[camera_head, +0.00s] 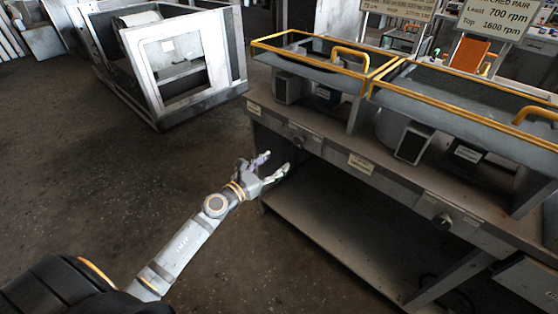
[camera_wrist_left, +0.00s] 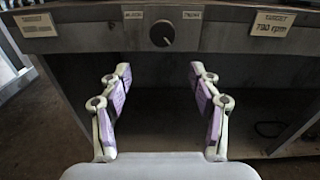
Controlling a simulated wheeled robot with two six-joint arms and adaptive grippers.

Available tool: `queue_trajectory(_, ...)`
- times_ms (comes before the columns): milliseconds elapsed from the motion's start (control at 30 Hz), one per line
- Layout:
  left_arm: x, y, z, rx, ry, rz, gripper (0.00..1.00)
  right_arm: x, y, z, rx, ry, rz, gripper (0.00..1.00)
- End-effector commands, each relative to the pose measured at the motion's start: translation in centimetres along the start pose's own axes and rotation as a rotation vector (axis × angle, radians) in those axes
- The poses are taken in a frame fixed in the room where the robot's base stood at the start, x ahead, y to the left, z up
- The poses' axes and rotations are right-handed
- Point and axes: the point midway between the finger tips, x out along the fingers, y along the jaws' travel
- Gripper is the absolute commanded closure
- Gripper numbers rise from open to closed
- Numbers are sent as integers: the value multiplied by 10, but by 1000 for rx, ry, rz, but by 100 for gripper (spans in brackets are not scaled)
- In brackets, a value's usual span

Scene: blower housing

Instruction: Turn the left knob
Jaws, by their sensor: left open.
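The left knob (camera_head: 297,139) is a small dark round knob on the front panel of the grey bench (camera_head: 320,206), near its left end. In the left wrist view the knob (camera_wrist_left: 162,34) is face-on, with a pale pointer line, between two small labels. My left gripper (camera_head: 276,164) is open and empty, in front of the bench and apart from the knob. In the left wrist view its fingers (camera_wrist_left: 160,78) are spread wide, and the knob shows above and beyond the gap between them. My right gripper is not in view.
A second knob (camera_head: 443,220) is further right on the panel. Yellow-railed housings (camera_head: 345,64) stand on the bench top. Target plates (camera_wrist_left: 272,24) flank the left knob. An open shelf lies below the panel. A white-framed machine (camera_head: 187,70) stands behind left; the floor between is clear.

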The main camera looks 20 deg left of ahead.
Motion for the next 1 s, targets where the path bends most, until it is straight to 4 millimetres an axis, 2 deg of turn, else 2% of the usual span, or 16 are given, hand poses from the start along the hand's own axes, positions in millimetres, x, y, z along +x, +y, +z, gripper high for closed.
queue_trajectory(100, 1, -8, 13, 96, -17, -24, 37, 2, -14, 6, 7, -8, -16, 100)
queue_trajectory(267, 8, -7, 16, 95, -20, -19, 37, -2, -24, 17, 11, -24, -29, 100)
queue_trajectory(700, 92, -9, 15, 89, -18, -20, 37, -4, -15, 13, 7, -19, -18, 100)
queue_trajectory(833, 103, -9, 15, 89, -17, -20, 37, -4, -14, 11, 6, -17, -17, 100)
queue_trajectory(1000, 106, -9, 15, 90, -16, -20, 37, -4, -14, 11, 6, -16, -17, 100)
